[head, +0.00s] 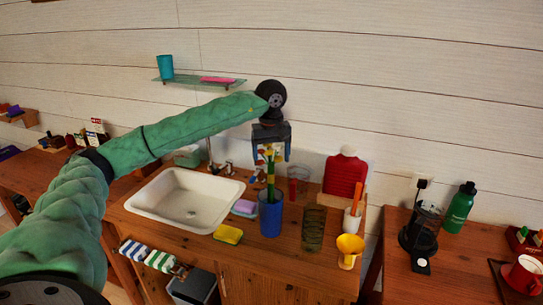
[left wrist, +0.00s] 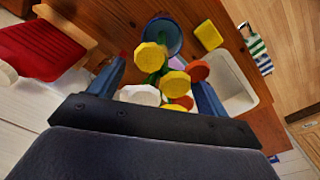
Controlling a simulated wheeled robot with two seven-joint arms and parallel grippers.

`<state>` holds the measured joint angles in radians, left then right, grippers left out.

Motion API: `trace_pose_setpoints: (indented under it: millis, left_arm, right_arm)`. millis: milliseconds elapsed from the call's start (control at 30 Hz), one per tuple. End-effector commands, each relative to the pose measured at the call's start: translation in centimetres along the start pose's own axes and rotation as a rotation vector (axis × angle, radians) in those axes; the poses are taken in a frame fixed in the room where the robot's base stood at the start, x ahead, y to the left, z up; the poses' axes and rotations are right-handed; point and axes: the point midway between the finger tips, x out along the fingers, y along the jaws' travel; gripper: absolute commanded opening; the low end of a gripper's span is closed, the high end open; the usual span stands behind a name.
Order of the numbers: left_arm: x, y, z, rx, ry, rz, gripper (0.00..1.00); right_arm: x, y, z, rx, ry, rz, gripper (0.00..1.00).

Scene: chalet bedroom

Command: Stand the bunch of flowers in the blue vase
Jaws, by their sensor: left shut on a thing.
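The bunch of flowers (head: 270,176) has green stems and yellow, white and red heads. It hangs roughly upright below my left gripper (head: 271,143), which is shut on it. In the left wrist view the flower heads (left wrist: 160,60) show between the fingers of my left gripper (left wrist: 158,85). The blue vase (head: 270,218) stands upright on the wooden washstand, straight below the bunch. The stems' lower ends meet the vase's mouth; how deep they reach is hidden. The vase's rim also shows behind the flowers in the left wrist view (left wrist: 177,36). My right gripper is not in view.
A white sink (head: 170,205) is left of the vase, with a yellow sponge (head: 228,234) at its front. A glass shelf (head: 205,84) hangs above.

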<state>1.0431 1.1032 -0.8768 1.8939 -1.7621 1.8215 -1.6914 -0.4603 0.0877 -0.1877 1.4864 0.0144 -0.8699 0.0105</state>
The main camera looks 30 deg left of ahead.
Motion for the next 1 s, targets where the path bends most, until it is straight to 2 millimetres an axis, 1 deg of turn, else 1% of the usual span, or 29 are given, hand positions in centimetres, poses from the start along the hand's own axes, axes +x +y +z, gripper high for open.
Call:
trace_pose_setpoints:
  millis: [267, 567, 600, 667, 700, 1000]
  left_arm:
    - [0.31, -0.01, 0.01, 0.000, 0.000, 0.000, 0.54]
    - [0.30, -0.01, 0.01, 0.000, 0.000, 0.000, 0.54]
    - [0.30, -0.01, 0.01, 0.000, 0.000, 0.000, 0.85]
    - [0.31, -0.01, 0.01, 0.000, 0.000, 0.000, 0.97]
    - [0.31, -0.01, 0.01, 0.000, 0.000, 0.000, 1.00]
    - [0.31, -0.01, 0.01, 0.000, 0.000, 0.000, 1.00]
  right_arm:
    - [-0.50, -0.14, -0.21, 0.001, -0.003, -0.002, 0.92]
    - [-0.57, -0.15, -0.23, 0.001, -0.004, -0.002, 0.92]
    - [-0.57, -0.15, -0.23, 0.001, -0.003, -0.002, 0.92]
    - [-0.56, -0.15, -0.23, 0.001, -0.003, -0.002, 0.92]
    - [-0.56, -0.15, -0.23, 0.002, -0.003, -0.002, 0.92]
    - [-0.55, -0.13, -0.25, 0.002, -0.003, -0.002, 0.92]
